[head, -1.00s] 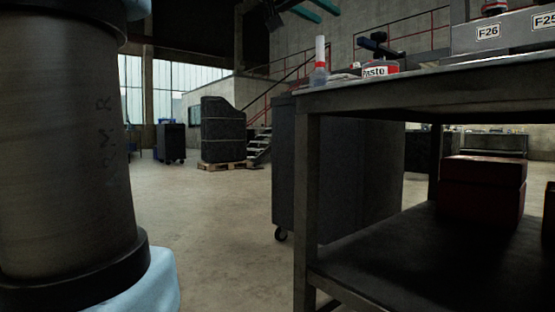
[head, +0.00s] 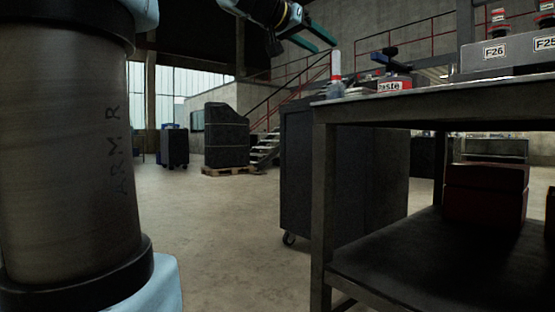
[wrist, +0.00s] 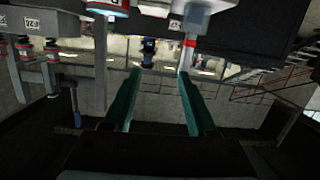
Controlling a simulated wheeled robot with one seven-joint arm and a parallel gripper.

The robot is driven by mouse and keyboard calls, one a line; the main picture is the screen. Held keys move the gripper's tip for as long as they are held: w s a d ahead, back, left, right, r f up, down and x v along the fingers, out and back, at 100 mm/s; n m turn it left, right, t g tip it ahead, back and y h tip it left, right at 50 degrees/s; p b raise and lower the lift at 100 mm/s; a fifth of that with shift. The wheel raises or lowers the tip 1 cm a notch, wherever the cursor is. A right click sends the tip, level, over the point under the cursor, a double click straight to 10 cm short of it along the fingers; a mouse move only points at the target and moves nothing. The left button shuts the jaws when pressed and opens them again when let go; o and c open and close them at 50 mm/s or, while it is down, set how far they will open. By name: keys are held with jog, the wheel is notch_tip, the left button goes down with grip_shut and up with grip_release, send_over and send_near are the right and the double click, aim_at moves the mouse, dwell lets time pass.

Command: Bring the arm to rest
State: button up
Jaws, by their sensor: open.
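My gripper (head: 322,38) shows at the top of the head view, with its teal fingers pointing right and slightly down, in the air above and left of the workbench top. In the wrist view, which looks upside down, its two teal fingers (wrist: 159,74) stand wide apart with nothing held between them. The black wrist part (head: 272,14) shows just behind the fingers. The fingertips appear clear of the things on the bench, though the exact distance is hard to tell.
The workbench (head: 322,190) stands at the right.

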jog(key=w+a+f+n+g+y+p, duration=0.1)
jog(key=a+f+n+g+y+p, duration=0.15)
jog(key=f, duration=0.95)
jog(key=w+a+f+n+g+y+p, duration=0.1)
jog(key=a+f+n+y+p, duration=0.25)
jog(key=f, duration=0.85)
jog(key=s+a+f+n+g+y+p, duration=0.1)
jog(key=s+a+f+g+y+p, duration=0.3)
jog(key=s+f, duration=0.55)
jog(key=s+a+f+n+g+y+p, duration=0.1)
jog(key=s+a+f+y+p, duration=0.1)
jog(key=s+a+f+p, duration=0.5)
notch_tip(320, 180, up, 34)
jog(key=s+p, duration=0.1)
jog(key=p, duration=3.3)
jog(key=shift+d, duration=0.4)
